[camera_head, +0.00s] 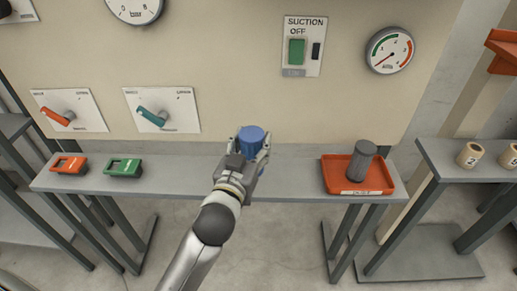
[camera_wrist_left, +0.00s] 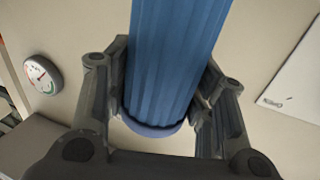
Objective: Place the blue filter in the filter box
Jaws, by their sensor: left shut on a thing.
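The blue filter (camera_head: 251,138) is a ribbed cylinder. My left gripper (camera_head: 247,152) is shut on it and holds it over the middle of the narrow grey shelf. In the left wrist view the blue filter (camera_wrist_left: 176,62) stands between the two fingers of the left gripper (camera_wrist_left: 162,105), with its rim end toward the palm. An orange tray (camera_head: 338,186) with a label on its front, perhaps the filter box, sits at the right end of the shelf. A dark grey cylinder (camera_head: 362,162) stands in it. My right gripper is not in view.
The grey shelf (camera_head: 290,186) is bare between my left gripper and the tray. Orange (camera_head: 68,165) and green (camera_head: 123,168) devices lie at its left. A panel with levers, gauges and a suction switch (camera_head: 303,46) rises behind. Cardboard rolls (camera_head: 470,155) stand on a right-hand shelf.

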